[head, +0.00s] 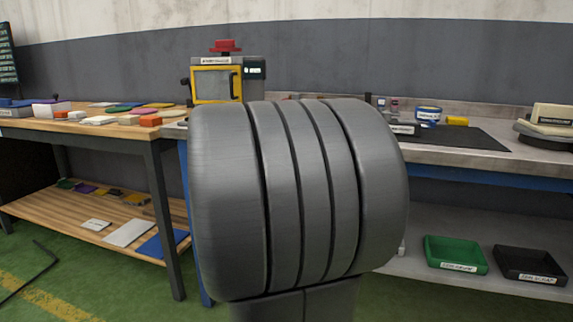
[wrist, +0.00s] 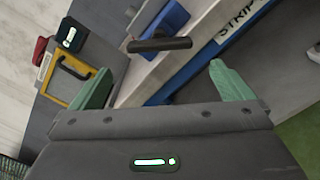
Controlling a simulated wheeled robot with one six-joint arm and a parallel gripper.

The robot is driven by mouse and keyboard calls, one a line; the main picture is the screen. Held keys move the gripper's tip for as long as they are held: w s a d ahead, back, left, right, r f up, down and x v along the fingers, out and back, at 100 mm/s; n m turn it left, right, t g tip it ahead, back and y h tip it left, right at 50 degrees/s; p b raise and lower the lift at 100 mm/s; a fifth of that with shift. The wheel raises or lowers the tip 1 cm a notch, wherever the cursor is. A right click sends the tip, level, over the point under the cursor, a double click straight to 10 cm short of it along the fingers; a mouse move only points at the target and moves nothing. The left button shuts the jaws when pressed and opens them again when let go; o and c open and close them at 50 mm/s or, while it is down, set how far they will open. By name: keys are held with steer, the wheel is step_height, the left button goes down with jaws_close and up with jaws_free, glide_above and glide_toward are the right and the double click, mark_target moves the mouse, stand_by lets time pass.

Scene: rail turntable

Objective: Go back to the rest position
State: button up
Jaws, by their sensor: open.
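My gripper (wrist: 162,70) shows in the wrist view with its two green fingers spread apart. No object is held between them. A dark bar (wrist: 160,45) and a blue block (wrist: 165,18) appear beyond the fingers; I cannot tell how far off they are. In the head view my own grey ribbed arm part fills the middle, and my gripper is not visible there. The rest position itself has no visible mark.
A machine with a yellow-framed door (head: 213,85) and red top (head: 225,46) stands behind my arm. A wooden bench (head: 80,125) with flat coloured pieces is at left. A metal bench (head: 480,170) is at right, with green (head: 455,252) and black (head: 530,262) trays on its shelf.

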steer(key=x, duration=0.7)
steer(key=shift+s, duration=0.1)
